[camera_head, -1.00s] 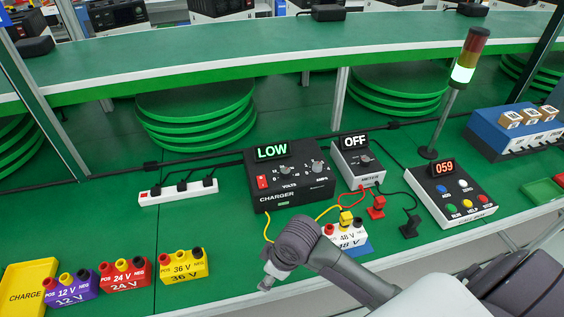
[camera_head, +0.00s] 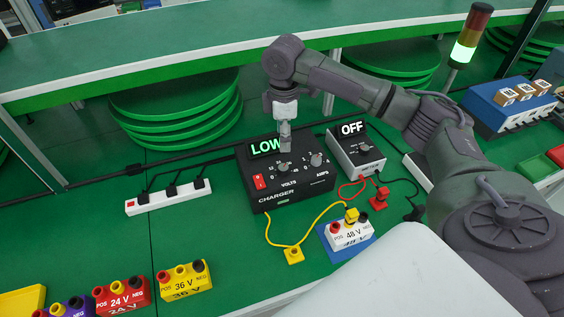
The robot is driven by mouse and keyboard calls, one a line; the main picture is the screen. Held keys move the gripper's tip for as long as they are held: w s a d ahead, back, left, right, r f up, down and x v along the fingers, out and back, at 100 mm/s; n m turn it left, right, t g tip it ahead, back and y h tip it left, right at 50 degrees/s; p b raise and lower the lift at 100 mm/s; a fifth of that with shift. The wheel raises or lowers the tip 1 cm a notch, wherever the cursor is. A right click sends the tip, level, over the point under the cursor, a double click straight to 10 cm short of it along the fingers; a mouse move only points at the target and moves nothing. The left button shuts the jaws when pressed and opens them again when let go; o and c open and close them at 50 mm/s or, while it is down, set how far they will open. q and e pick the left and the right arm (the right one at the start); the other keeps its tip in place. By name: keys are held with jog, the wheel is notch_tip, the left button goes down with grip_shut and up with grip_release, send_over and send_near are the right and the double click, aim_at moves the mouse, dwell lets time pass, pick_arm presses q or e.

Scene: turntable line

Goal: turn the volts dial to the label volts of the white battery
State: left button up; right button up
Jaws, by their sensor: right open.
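The black charger (camera_head: 290,193) stands on the green bench, with a lit display (camera_head: 264,147) reading LOW. Its volts dial (camera_head: 284,169) is the left of two knobs, above the VOLTS label. My right gripper (camera_head: 285,146) is open and points down just above the volts dial, partly covering the display. I cannot tell whether it touches the dial. The white battery (camera_head: 349,236), labelled 48 V, sits on a blue pad at the front, with a yellow plug on its top. My left gripper is not in view.
The amps dial (camera_head: 316,159) is close to the right of the volts dial. A meter (camera_head: 356,155) showing OFF stands beside the charger. Yellow (camera_head: 184,280), red (camera_head: 122,294) and purple (camera_head: 66,308) batteries stand at front left. A power strip (camera_head: 168,197) lies left of the charger.

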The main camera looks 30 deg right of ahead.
aim_at(284, 167)
notch_tip(284, 167, down, 12)
jog(key=shift+r+p, duration=0.2)
jog(key=shift+p, duration=0.35)
jog(key=shift+c, duration=0.3)
jog(key=c, duration=1.1)
